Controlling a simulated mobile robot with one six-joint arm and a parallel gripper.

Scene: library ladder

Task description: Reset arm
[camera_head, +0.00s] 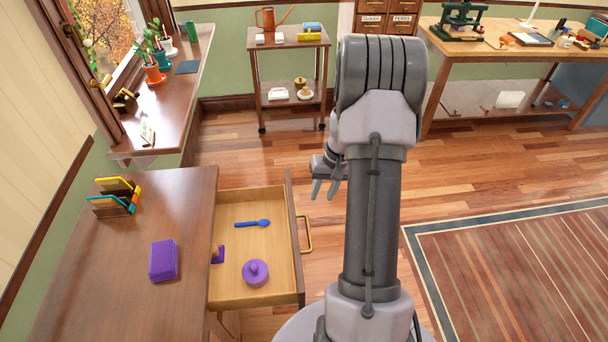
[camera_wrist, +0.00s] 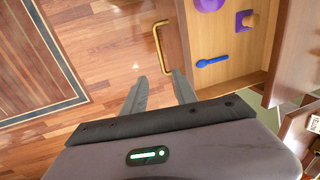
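My gripper (camera_head: 326,187) hangs over the floor just right of an open wooden drawer (camera_head: 287,235), partly hidden behind my own arm in the head view. In the wrist view my gripper (camera_wrist: 160,92) has its two fingers apart with nothing between them. Its fingertips appear near the brass drawer handle (camera_wrist: 157,45) in that view, with no clear contact. The handle also shows in the head view (camera_head: 309,234). The drawer holds a blue spoon (camera_head: 252,224), a purple lidded pot (camera_head: 255,272) and a small purple item (camera_head: 218,254).
A purple box (camera_head: 163,260) and a colourful rack (camera_head: 117,197) sit on the desk (camera_head: 90,285). A windowsill with plants is beyond it. A cart (camera_head: 290,38) and a workbench (camera_head: 480,55) stand at the back. The floor right of the drawer and the striped rug (camera_head: 520,270) are clear.

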